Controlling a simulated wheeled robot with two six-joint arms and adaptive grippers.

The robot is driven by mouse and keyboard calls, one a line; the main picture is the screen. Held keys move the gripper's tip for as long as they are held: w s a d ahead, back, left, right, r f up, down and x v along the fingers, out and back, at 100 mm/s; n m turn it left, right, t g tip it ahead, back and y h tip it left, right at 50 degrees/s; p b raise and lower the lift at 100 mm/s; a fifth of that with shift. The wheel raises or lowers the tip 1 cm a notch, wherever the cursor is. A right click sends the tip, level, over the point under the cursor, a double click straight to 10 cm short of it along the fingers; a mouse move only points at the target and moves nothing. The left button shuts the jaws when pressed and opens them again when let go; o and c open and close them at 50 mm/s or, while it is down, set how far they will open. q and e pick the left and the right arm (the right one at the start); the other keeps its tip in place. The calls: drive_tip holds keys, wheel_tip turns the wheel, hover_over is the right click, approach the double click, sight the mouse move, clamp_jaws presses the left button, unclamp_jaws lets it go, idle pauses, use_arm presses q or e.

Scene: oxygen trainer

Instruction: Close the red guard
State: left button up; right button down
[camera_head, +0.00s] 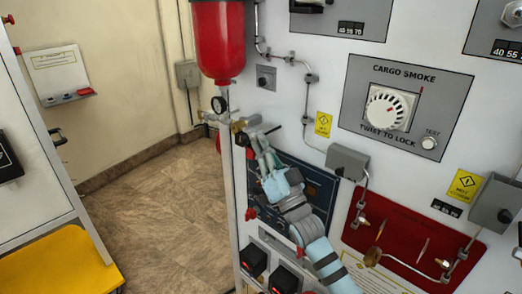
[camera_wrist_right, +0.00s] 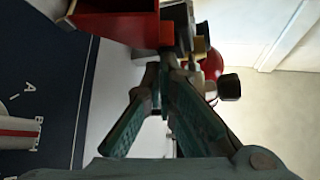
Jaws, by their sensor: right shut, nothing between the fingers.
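In the wrist view a red box-like part (camera_wrist_right: 120,28), which looks like the red guard, is at the top beside the dark blue panel (camera_wrist_right: 45,75). It lies just beyond my fingertips; I cannot tell whether they touch it, or how far it is swung open. In the head view my gripper and wrist mostly cover that area, in front of the blue panel (camera_head: 322,185). My right gripper (camera_head: 243,130) is shut and empty, its fingertips near the brass valve fitting; it also shows in the wrist view (camera_wrist_right: 168,68). My left gripper is not in view.
Pipes run along the white wall beside the cargo smoke panel (camera_head: 355,128). A red panel (camera_head: 408,225) with metal pipes is at lower right. Open floor (camera_head: 150,200) is to the left.

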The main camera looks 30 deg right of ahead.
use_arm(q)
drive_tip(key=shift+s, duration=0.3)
use_arm(e)
drive_tip(key=shift+s+a+f, duration=0.25)
drive_tip(key=shift+f, duration=0.2)
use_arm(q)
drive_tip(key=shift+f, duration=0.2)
use_arm(e)
drive_tip(key=shift+f+n, duration=0.1)
drive_tip(key=shift+n, duration=0.2)
